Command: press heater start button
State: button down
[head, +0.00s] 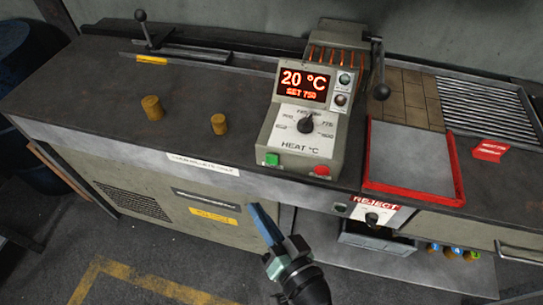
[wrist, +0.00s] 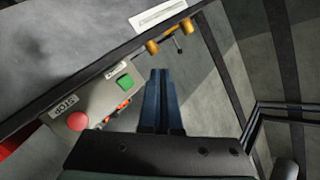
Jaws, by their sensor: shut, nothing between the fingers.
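The heater control box (head: 303,115) stands on the bench, with a lit display reading 20 °C and SET 750 and a round dial below it. A green button (head: 271,159) is at its lower left front and a red button (head: 321,170) at its lower right. In the wrist view the green button (wrist: 125,82) lies left of my fingertips, and the red button (wrist: 77,121) is farther left beside a STOP label. My gripper (head: 258,210) is shut and empty, in front of the bench edge and below the green button in the head view. It touches neither button.
Two brass cylinders (head: 152,108) (head: 219,124) stand on the bench left of the box. A red-rimmed tray (head: 412,160) and a REJECT panel (head: 374,215) are to the right. The floor in front is clear.

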aim_at(272, 160)
jog(key=shift+w+d+b, duration=0.1)
jog(key=shift+w+d, duration=0.35)
jog(key=shift+w, duration=0.95)
jog(key=shift+w+d+b, duration=0.1)
jog(key=shift+w+d, duration=0.35)
jog(key=shift+w, duration=1)
jog(key=shift+w+d+b, duration=0.1)
jog(key=shift+w+d, duration=0.35)
jog(key=shift+w, duration=0.95)
jog(key=shift+w, duration=0.1)
jog(key=shift+w+d+b, duration=0.15)
jog(key=shift+w+b, duration=0.15)
jog(key=shift+b, duration=0.05)
jog(key=shift+w+d+b, duration=0.1)
jog(key=shift+w+b, duration=0.2)
jog(key=shift+w, duration=0.1)
jog(key=shift+s, duration=0.1)
jog(key=shift+s+a, duration=0.25)
jog(key=shift+s, duration=0.5)
